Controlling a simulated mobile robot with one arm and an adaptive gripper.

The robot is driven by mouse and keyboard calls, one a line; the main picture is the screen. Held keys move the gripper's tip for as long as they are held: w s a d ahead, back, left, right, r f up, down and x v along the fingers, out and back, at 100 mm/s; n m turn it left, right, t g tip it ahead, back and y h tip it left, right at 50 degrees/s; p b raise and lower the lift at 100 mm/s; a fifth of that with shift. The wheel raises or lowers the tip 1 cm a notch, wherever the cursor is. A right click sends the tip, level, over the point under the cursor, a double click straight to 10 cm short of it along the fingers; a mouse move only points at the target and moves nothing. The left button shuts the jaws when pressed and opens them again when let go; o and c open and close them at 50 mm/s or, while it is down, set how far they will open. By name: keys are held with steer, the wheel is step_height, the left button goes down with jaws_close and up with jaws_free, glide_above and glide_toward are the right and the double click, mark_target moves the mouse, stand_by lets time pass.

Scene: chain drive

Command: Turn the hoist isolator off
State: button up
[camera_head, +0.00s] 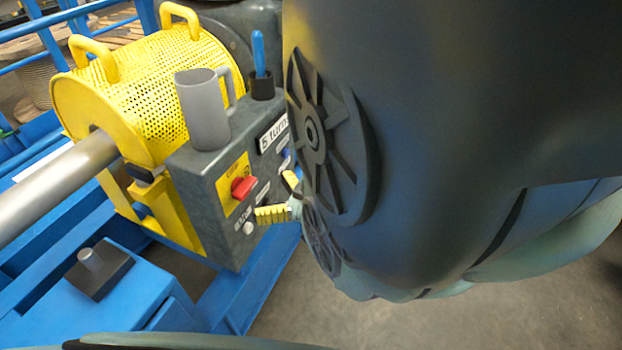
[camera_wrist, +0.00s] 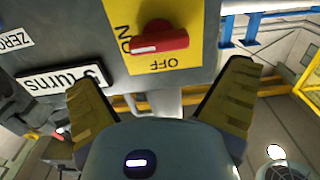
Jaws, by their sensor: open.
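The isolator is a red rotary handle (camera_head: 243,187) on a yellow plate on the front of a grey control box (camera_head: 205,200). In the wrist view the red handle (camera_wrist: 160,38) lies roughly across the picture, its white-marked end toward the "ON" lettering at left. "OFF" (camera_wrist: 163,66) reads upside down below the handle. My gripper (camera_head: 282,198) is open, its yellow fingers in front of the box, right of the handle. In the wrist view my gripper (camera_wrist: 160,78) has its fingers wide apart, the handle beyond and between them. I see no contact.
A grey mug (camera_head: 204,110) and a blue-handled lever (camera_head: 259,60) are on top of the box. A "5 turns" label (camera_head: 272,135) and small buttons are on its front. A yellow perforated guard (camera_head: 150,95) stands behind. My arm hides the right side.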

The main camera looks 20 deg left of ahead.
mark_target(250, 187)
steer(key=a+b, duration=0.1)
steer(key=a, duration=0.5)
steer(key=shift+w+a, duration=0.2)
steer(key=c, duration=1.1)
